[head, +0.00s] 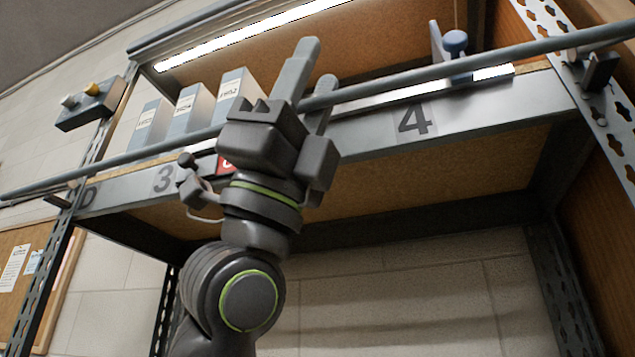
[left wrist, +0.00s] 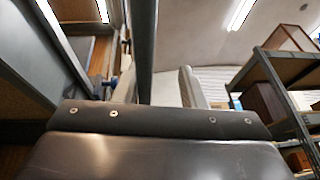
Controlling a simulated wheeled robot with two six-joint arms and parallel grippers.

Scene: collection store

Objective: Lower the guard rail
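The guard rail (head: 420,78) is a long grey bar running across the front of the shelf, lower at the left and higher at the right in the head view. It also shows in the left wrist view (left wrist: 145,45), running away from the camera. My left gripper (head: 314,75) reaches up to the rail near its middle. Its two fingers stand apart, overlapping the rail in the picture; I cannot tell whether they touch it. One finger shows in the left wrist view (left wrist: 190,86), right of the rail. My right gripper is not in view.
Dark brackets hold the rail near the right post (head: 600,68) and left post (head: 60,198). Labelled grey boxes (head: 190,105) stand on the shelf (head: 480,108) behind it. A blue-knobbed item (head: 455,43) stands at the right. A control box (head: 90,103) is at the left.

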